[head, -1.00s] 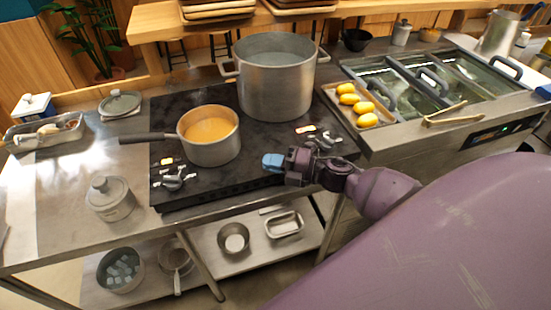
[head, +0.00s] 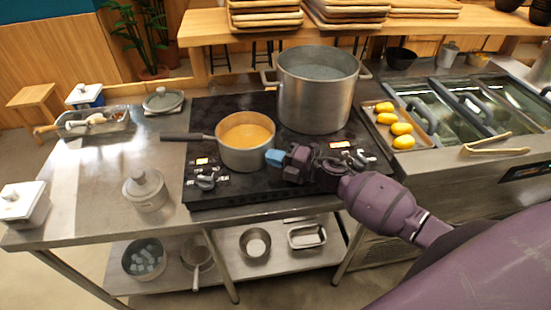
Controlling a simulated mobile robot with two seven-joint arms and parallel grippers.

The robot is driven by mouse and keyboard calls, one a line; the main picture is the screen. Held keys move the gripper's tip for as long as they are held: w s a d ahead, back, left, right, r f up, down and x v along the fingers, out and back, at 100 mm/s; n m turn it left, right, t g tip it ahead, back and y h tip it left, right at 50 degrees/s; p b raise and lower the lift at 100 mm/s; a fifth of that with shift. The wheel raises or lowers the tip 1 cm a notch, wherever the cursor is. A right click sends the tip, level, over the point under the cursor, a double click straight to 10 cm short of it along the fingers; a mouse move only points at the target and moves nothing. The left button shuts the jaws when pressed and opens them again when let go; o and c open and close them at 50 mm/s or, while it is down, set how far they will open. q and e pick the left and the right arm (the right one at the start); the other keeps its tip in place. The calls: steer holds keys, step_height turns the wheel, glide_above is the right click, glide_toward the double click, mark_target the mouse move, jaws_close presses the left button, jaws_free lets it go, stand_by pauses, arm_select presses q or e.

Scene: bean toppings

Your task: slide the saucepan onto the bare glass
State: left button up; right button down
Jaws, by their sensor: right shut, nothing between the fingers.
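The saucepan (head: 258,158) is a grey metal pan with orange contents. It stands upright on the left half of the black glass cooktop (head: 225,108), its dark handle (head: 188,136) pointing left past the cooktop's edge. Bare glass shows behind it and in front of it. My right gripper (head: 274,157) has blue fingertips, is shut and empty, and is at the saucepan's right wall. The tips look to be touching the wall or very close to it; I cannot tell which. My left gripper is not in view.
A large stockpot (head: 315,100) stands on the cooktop behind and right of the saucepan. Knobs (head: 206,182) sit at the front left, with more (head: 345,157) near my right gripper. A tray of yellow items (head: 420,138) lies to the right. A lidded canister (head: 146,190) stands at left.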

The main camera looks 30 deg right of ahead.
steer(key=w+b, duration=0.1)
steer(key=w, duration=0.2)
steer(key=w+b, duration=0.1)
steer(key=w, duration=0.1)
steer(key=shift+w+d+f, duration=0.15)
steer(key=shift+w+d, duration=0.05)
steer(key=shift+w, duration=0.2)
steer(key=shift+w+b, duration=0.35)
steer(key=shift+w, duration=0.2)
steer(key=shift+w+r, duration=0.1)
steer(key=shift+r, duration=0.1)
